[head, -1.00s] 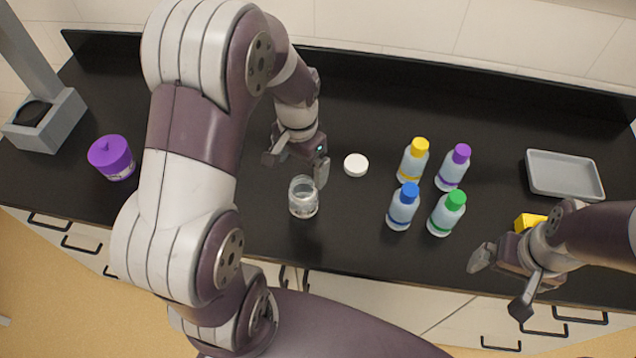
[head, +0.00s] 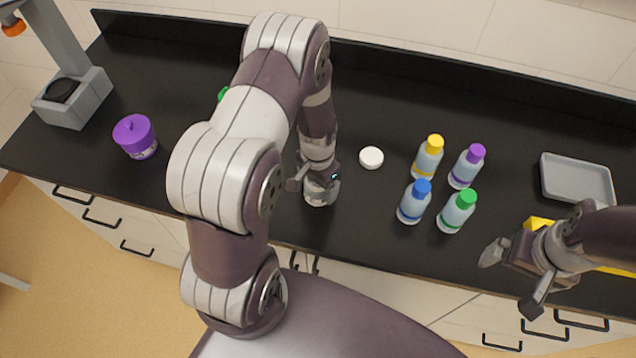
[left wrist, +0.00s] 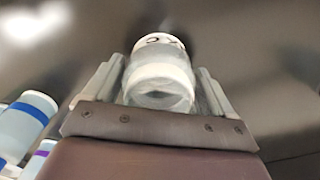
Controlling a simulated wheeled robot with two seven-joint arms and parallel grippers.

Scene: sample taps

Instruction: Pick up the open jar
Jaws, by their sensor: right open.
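The open jar (head: 320,197) is clear glass and stands near the front edge of the black counter. In the left wrist view the jar (left wrist: 160,75) shows between the two fingers, with dark marks on a white band. My left gripper (head: 312,184) is down at the jar with a finger on either side; whether the fingers press on it or leave a small gap, I cannot tell. My arm and wrist partly hide the jar in the head view. My right gripper (head: 512,278) is open and empty at the front right, over the counter's edge.
A white lid (head: 371,158) lies right of the jar. Bottles with yellow (head: 428,158), purple (head: 467,167), blue (head: 414,202) and green (head: 457,212) caps stand further right.

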